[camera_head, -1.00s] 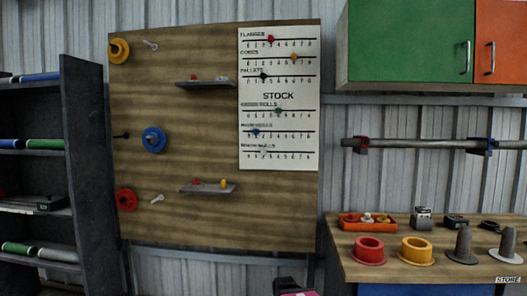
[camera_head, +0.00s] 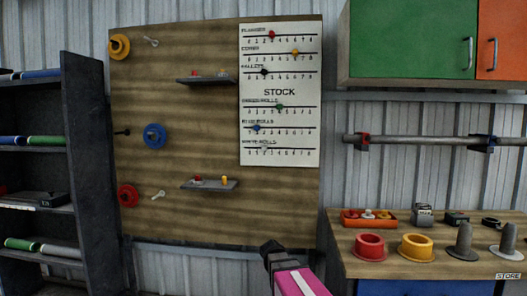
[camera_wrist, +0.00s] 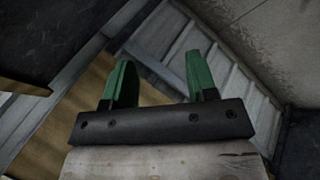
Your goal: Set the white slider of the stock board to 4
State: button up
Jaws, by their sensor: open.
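The stock board (camera_head: 300,80) is a white panel at the upper right of the brown wooden wall panel. Its bottom row, for white rolls, has a pale slider (camera_head: 264,147) on a black line, left of the middle and near the 2; the small digits are hard to read. My gripper (camera_wrist: 161,80) shows in the wrist view with two green fingers wide apart and nothing between them. In the head view my dark and pink arm rises at the bottom, below the board and apart from it. The fingers are not clearly seen there.
A small shelf (camera_head: 209,184) juts out left of the board's lower end. A workbench (camera_head: 400,273) with red and yellow flanges stands at the right, under a pipe (camera_head: 430,139) and a green cabinet (camera_head: 405,40). A dark rack (camera_head: 90,170) stands at the left.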

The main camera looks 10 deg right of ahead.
jog(key=w+r+n+t+h, duration=0.3)
jog(key=w+r, duration=0.7)
jog(key=n+t+h, duration=0.3)
jog(key=n+t, duration=0.8)
jog(key=n, duration=0.1)
send_near(263, 150)
jog(key=x, duration=1)
jog(key=shift+w+d+r, duration=0.15)
jog(key=shift+w+r, duration=0.05)
jog(key=shift+w, duration=0.05)
